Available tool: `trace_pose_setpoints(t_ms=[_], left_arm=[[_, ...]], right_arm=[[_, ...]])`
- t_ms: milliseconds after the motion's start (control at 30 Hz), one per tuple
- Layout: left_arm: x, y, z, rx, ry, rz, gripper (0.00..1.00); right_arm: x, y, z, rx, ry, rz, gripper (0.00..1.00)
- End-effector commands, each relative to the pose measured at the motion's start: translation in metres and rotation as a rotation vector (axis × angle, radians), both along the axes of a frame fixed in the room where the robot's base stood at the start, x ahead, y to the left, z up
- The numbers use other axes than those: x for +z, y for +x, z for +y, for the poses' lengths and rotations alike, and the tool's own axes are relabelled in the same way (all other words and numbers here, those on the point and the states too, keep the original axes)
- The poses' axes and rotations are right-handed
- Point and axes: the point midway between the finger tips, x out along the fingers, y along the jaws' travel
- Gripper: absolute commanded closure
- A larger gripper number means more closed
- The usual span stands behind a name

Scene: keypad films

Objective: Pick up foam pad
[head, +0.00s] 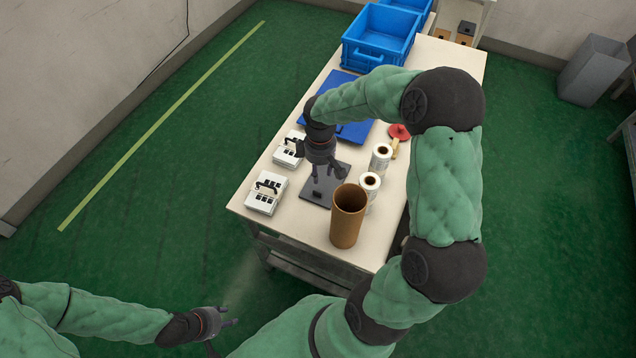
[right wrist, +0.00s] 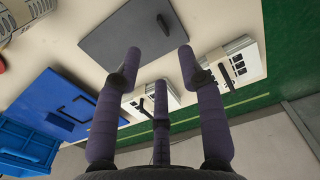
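A flat dark grey pad, which I take for the foam pad (head: 322,198), lies on the table with a small dark piece on top. It also shows in the right wrist view (right wrist: 125,35) beyond my fingers. My right gripper (head: 328,172) hangs fingers-down over the pad's far part in the head view and hides some of it. In the right wrist view its fingers (right wrist: 160,72) are spread with nothing between them. Whether a fingertip touches the pad I cannot tell. My left gripper (head: 226,322) is low at the bottom left, off the table, its fingers apart and empty.
Two white keypad boxes (head: 266,193) stand left of the pad. A brown tube (head: 347,222) and two white rolls (head: 369,186) stand to its right. A blue folder-like board (head: 352,133), a red-headed object (head: 399,131) and blue crates (head: 378,40) are farther back.

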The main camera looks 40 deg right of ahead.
Motion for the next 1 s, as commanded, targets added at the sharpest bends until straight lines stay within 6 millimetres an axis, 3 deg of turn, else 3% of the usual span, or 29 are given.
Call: trace_pose_setpoints(t_ms=[33, 267, 600, 833, 1000], left_arm=[[-0.008, 0.0, 0.0, 0.0, 0.0, 0.0, 0.6], [-0.014, 0.0, 0.0, 0.0, 0.0, 0.0, 0.6], [-0.03, 0.0, 0.0, 0.0, 0.0, 0.0, 0.6], [-0.036, 0.0, 0.0, 0.0, 0.0, 0.0, 0.6], [-0.05, 0.0, 0.0, 0.0, 0.0, 0.0, 0.6]], right_arm=[[-0.008, 0.0, 0.0, 0.0, 0.0, 0.0, 0.6], [-0.018, 0.0, 0.0, 0.0, 0.0, 0.001, 0.6], [-0.063, 0.0, 0.0, -0.001, 0.0, 0.001, 0.6], [-0.077, 0.001, 0.0, 0.0, 0.0, 0.0, 0.6], [-0.101, 0.003, -0.001, 0.0, 0.0, 0.001, 0.6]])
